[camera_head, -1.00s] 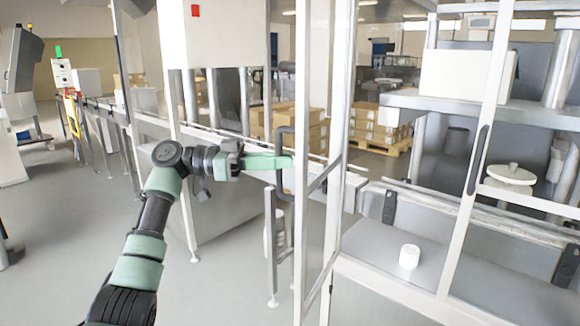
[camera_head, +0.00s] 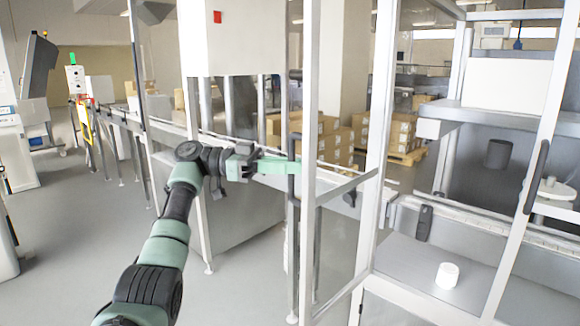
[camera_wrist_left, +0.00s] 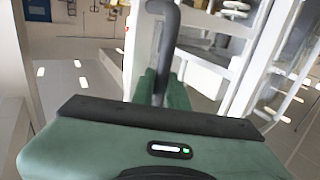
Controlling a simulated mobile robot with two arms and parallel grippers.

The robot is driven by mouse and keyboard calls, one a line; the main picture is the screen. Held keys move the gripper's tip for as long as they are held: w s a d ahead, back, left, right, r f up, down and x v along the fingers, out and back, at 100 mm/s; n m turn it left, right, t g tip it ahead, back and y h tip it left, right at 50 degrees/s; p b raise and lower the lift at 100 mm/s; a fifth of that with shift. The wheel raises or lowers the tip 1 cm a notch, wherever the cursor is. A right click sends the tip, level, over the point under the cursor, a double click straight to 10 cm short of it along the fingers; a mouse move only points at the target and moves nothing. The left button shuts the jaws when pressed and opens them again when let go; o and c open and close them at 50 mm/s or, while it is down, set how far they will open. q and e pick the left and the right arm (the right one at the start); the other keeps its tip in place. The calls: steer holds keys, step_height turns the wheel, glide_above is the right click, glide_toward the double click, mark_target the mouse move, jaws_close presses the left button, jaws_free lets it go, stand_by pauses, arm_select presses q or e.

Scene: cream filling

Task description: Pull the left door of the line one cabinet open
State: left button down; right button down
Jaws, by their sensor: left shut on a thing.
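The left door of the cabinet is a glazed panel in a pale metal frame (camera_head: 310,120). It stands swung outward from the cabinet's post (camera_head: 380,110). Its dark bar handle (camera_head: 293,190) is upright on the outer edge. My left gripper (camera_head: 291,166) is shut on this handle, with its green fingers reaching it from the left. In the left wrist view, the handle (camera_wrist_left: 166,45) rises between the green fingers (camera_wrist_left: 160,92), whose far tips are partly hidden. My right gripper is not in view.
The right door's frame (camera_head: 520,245) with its dark handle (camera_head: 537,175) stands at the right. A small white container (camera_head: 448,275) sits on the cabinet's lower surface. A conveyor line runs behind at left. Grey floor (camera_head: 80,215) is clear at the left.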

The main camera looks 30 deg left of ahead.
arm_select(q)
steer(key=c, duration=1.7)
jaws_free()
steer(key=shift+w+d, duration=0.1)
steer(key=p+v, duration=0.1)
steer(key=v, duration=0.6)
steer(key=shift+a, duration=0.4)
